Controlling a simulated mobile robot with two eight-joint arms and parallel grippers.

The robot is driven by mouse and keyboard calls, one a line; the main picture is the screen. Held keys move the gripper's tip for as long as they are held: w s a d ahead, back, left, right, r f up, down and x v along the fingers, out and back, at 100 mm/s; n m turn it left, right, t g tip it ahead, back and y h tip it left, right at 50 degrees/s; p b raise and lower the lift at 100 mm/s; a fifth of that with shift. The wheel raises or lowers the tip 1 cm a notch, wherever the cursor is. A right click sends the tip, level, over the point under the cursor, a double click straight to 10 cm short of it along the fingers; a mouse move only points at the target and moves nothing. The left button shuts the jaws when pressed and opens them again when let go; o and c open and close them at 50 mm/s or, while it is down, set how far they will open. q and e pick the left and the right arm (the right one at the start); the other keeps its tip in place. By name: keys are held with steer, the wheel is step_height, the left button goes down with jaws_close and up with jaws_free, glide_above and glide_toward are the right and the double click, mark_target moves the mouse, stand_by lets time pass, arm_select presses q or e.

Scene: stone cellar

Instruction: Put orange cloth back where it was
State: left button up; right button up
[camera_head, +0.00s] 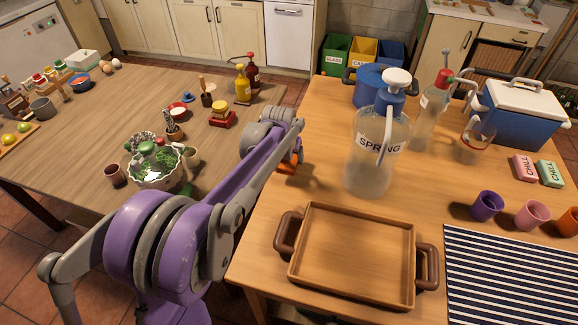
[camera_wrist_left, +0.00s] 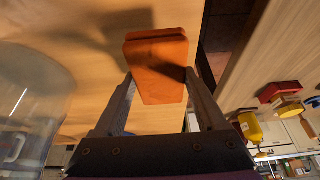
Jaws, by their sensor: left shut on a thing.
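The orange cloth (camera_wrist_left: 157,72) looks like a folded, block-shaped pad in the left wrist view. It sits between the two fingers of my left gripper (camera_wrist_left: 160,88), which is shut on it. In the head view only a small part of the cloth (camera_head: 286,168) shows past my left arm, at the left edge of the right-hand wooden table (camera_head: 318,185). A shadow falls on the wood near it; I cannot tell whether the cloth touches the table. My right gripper is not in view.
A large clear SPRING dispenser (camera_head: 370,150) stands just right of the gripper. A wooden tray (camera_head: 353,255) with brown handles lies nearer, empty. A striped mat (camera_head: 510,275) and several cups are farther right. A gap separates this table from the left table (camera_head: 75,130).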

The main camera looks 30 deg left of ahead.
mark_target(289, 165)
arm_select(q)
steer(key=shift+f, duration=1.95)
steer(key=shift+f, duration=0.15)
steer(key=o, duration=1.4)
steer(key=shift+b, duration=0.3)
steer(key=p+v, duration=0.1)
steer(key=v, duration=1.1)
